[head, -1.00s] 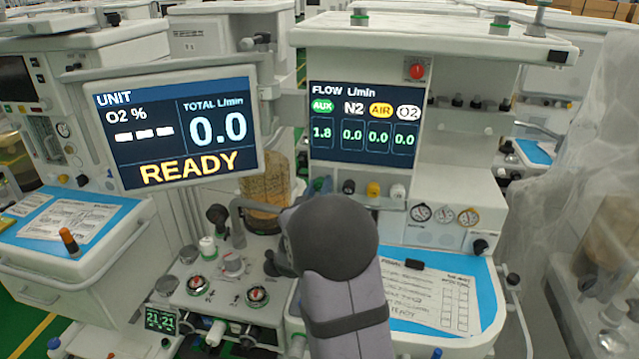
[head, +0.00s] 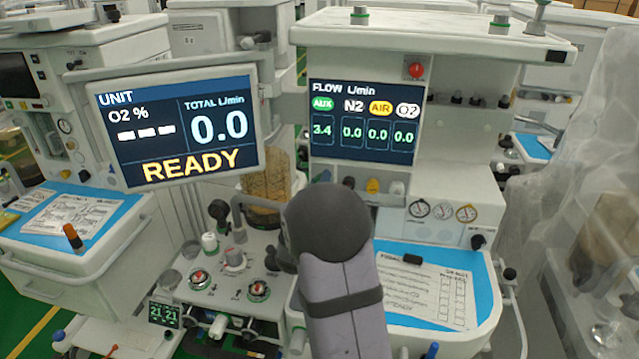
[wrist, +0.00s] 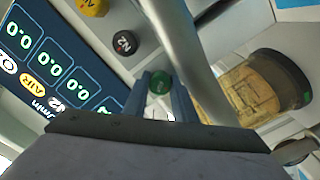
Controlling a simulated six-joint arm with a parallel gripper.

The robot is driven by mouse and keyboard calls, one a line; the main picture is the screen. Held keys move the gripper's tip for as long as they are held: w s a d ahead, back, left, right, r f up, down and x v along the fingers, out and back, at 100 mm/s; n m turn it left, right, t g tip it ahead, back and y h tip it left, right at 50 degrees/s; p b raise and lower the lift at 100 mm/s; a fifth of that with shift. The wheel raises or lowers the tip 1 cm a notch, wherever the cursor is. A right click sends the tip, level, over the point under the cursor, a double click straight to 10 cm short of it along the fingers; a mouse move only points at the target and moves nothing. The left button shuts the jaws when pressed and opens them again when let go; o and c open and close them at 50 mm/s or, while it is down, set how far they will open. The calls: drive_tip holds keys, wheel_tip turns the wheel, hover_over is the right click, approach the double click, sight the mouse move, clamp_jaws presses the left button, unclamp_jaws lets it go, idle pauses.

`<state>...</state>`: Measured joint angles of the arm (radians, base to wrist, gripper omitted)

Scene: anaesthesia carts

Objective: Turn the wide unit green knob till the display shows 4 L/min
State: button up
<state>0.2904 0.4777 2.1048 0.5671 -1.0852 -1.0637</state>
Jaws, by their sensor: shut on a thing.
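The green knob (wrist: 159,83) sits between the two fingers of my gripper (wrist: 160,78) in the wrist view, and the fingers are shut on it. In the head view my dark wrist and arm hide the fingers. The wide unit's flow display (head: 364,122) reads 3.4 under the green AUX label. N2, AIR and O2 each read 0.0. The display also shows, turned on its side, in the wrist view (wrist: 50,75), where my gripper body covers the AUX reading.
The black N2 knob (wrist: 125,43) and the yellow knob (wrist: 92,5) sit close beside the green knob. A grey bar (wrist: 180,40) passes near the fingers. A separate screen (head: 178,130) on the left shows READY and total 0.0.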

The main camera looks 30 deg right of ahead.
drive_tip(key=o, duration=1)
drive_tip(key=shift+o, duration=0.2)
drive_tip(key=shift+s, duration=0.1)
drive_tip(key=shift+f, duration=0.15)
